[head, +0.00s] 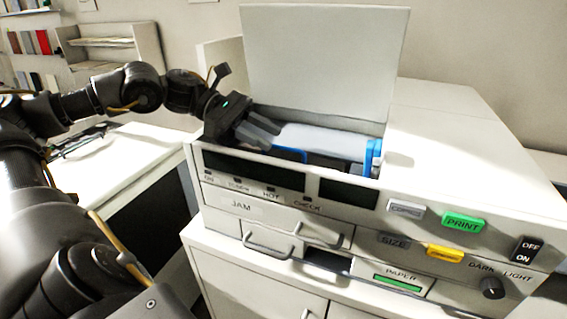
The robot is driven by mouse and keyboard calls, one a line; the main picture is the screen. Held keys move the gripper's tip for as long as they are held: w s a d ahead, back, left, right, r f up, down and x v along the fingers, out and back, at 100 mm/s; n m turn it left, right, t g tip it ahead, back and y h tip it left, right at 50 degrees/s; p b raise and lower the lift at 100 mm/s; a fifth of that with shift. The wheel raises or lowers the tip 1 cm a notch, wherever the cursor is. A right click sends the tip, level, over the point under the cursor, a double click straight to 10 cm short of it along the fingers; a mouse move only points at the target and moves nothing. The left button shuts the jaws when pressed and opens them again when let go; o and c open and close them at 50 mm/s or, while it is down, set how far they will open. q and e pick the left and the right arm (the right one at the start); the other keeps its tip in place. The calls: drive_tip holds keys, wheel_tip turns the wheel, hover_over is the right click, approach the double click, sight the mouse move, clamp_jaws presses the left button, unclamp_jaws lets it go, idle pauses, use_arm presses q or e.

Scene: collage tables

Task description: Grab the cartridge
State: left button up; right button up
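The cartridge (325,140) is a pale grey cylinder with blue end parts, lying inside the open top of the printer (462,165). A blue piece (372,155) shows at its right end, and another blue edge shows near its left end. My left gripper (266,134) reaches in over the left side of the opening, by the cartridge's left end. Its two grey fingers look parted, with nothing seen between them. I cannot tell whether they touch the cartridge. The cartridge's lower side is hidden by the printer's front wall. My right gripper is out of view.
The raised white lid (325,60) stands behind the opening. The printer's front wall, with buttons and a dark knob (491,288), borders it. The printer stands on a white cabinet (235,278). A white table (120,165) is at left, and shelves hang on the back wall.

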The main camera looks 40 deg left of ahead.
sight(289, 148)
use_arm(q)
drive_tip(key=p+x, duration=0.2)
drive_tip(key=x, duration=0.1)
drive_tip(key=p+x, duration=0.1)
drive_tip(key=p, duration=0.1)
drive_tip(key=shift+d+r, duration=0.25)
drive_tip(key=shift+w+d+f+p, duration=0.3)
drive_tip(key=shift+d+f+p, duration=0.05)
drive_tip(key=shift+d+f, duration=0.25)
drive_tip(key=shift+c, duration=0.4)
clamp_jaws()
